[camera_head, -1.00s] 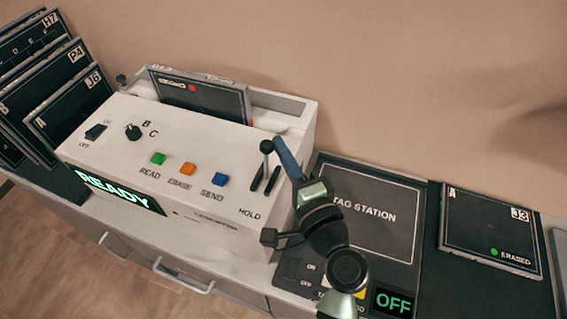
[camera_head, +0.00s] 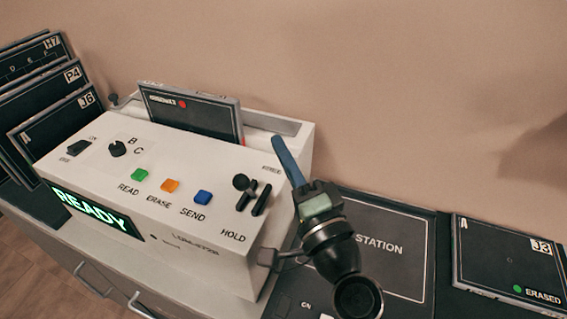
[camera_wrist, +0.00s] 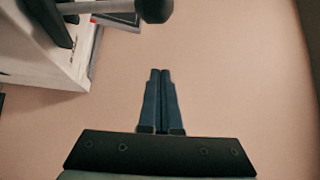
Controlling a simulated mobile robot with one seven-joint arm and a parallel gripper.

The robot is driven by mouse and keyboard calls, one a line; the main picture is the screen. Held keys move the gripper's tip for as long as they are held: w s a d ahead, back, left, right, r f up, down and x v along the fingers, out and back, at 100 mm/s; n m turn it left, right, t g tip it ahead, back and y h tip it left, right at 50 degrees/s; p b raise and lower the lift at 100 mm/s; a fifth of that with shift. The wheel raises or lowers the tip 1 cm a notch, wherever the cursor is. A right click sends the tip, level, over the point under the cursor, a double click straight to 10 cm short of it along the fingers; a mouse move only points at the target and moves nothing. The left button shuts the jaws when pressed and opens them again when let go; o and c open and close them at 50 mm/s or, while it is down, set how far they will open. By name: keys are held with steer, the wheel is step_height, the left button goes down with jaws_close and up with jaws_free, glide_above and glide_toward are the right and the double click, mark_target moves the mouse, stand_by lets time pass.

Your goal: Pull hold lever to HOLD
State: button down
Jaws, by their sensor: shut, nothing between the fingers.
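The hold lever has a round black knob (camera_head: 241,182) and stands in a dark slotted plate on top of the white console, above the printed word HOLD.
The white console (camera_head: 215,228) carries green, orange and blue buttons, a dial, a switch and a READY display (camera_head: 95,208). A dark plate (camera_head: 190,115) stands in its rear slot. The tag station (camera_head: 385,245) and plate J3 (camera_head: 505,255) lie to the right. Wall rises behind.

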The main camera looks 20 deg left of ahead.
steer(key=f+b+v, duration=0.1)
steer(key=b+v, duration=0.1)
steer(key=v, duration=0.8)
steer(key=shift+w+f, duration=0.35)
steer(key=shift+d, duration=0.1)
